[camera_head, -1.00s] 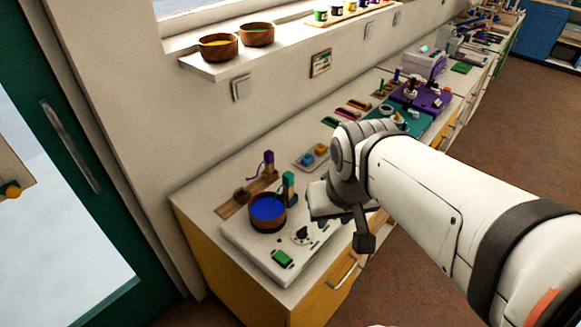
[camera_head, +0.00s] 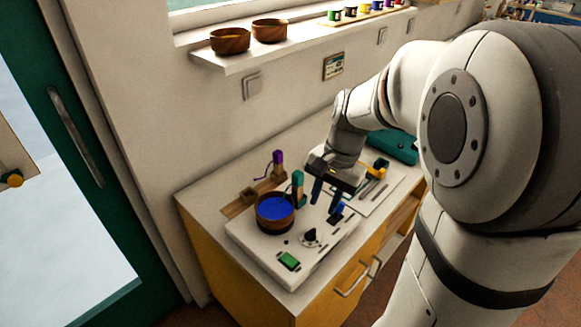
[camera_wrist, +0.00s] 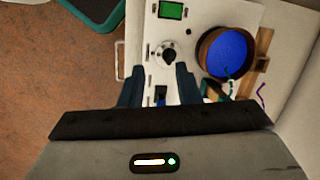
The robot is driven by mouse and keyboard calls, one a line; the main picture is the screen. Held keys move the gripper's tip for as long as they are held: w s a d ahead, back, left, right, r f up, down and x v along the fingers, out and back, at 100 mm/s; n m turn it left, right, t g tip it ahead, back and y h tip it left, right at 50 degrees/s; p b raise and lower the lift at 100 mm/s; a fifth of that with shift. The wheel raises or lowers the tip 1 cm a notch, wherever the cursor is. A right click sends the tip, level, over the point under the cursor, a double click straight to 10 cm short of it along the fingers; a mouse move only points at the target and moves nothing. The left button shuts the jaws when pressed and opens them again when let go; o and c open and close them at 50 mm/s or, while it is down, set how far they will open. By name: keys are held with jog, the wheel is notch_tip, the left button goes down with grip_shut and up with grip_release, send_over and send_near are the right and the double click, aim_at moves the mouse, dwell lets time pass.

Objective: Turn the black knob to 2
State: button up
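The black knob (camera_head: 311,235) stands on the white board (camera_head: 265,252), between a small green screen (camera_head: 289,260) and a blue switch (camera_head: 339,209). In the wrist view the knob (camera_wrist: 168,54) sits on a pale round dial with small marks around it; I cannot read any numbers. My gripper (camera_head: 327,197) is above the right part of the board, its two fingers pointing down. In the wrist view my gripper (camera_wrist: 158,85) is open, its fingers apart with nothing between them. The knob lies ahead of the fingertips, not touched.
A teal post (camera_head: 298,190) rises close beside the gripper. A purple-topped post (camera_head: 278,163) stands behind. The knob's front side is clear.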

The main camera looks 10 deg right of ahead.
aim_at(311, 231)
jog(key=w+f+m, duration=0.1)
jog(key=f, duration=0.4)
jog(key=w+f+m+g+y+b, duration=0.1)
jog(key=f+m, duration=0.1)
jog(key=f, duration=0.2)
jog(key=w+a+f+m+b, duration=0.1)
jog(key=w+f, duration=0.1)
jog(key=f, duration=0.3)
jog(key=shift+f+y, duration=0.3)
jog(key=shift+f, duration=0.05)
grip_shut()
